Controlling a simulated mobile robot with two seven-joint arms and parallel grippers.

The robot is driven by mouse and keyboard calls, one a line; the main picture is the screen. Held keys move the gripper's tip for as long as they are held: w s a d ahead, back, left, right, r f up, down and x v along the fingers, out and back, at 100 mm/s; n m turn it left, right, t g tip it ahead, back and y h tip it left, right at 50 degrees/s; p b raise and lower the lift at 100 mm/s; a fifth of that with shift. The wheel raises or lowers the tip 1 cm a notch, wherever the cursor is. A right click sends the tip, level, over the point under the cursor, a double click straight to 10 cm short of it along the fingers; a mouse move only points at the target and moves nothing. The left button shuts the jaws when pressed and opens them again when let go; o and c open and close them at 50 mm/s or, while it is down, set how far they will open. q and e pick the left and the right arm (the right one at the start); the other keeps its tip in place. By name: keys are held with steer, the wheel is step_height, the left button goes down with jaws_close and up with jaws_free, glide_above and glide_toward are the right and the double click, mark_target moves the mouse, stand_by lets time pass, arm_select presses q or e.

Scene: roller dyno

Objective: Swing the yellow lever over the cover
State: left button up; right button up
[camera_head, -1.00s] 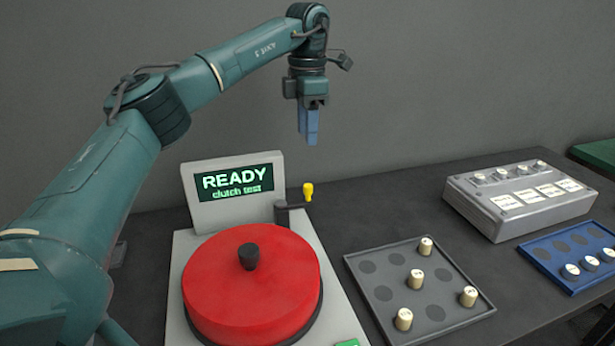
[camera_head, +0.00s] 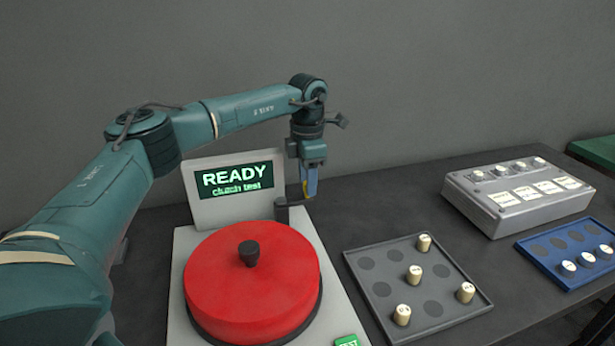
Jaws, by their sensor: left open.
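The red round cover (camera_head: 252,285) with a dark knob sits on the pale dyno base (camera_head: 185,262). The lever (camera_head: 292,204) is a dark arm at the cover's back right, beside the screen. Its yellow knob (camera_head: 304,188) is mostly hidden by my left gripper (camera_head: 309,189). My left gripper points down with its blue fingers at the knob, one finger in front of it. It is open; I cannot tell whether the fingers touch the knob. My right gripper is not in view.
The screen (camera_head: 233,189) behind the cover reads "READY clutch test". A green test button (camera_head: 347,341) is at the base's front right. Right of it are a grey tray (camera_head: 385,275) with several pegs, a grey control box (camera_head: 515,215) and a blue tray (camera_head: 535,262).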

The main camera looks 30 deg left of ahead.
arm_select(q)
jaws_close()
stand_by(0.3)
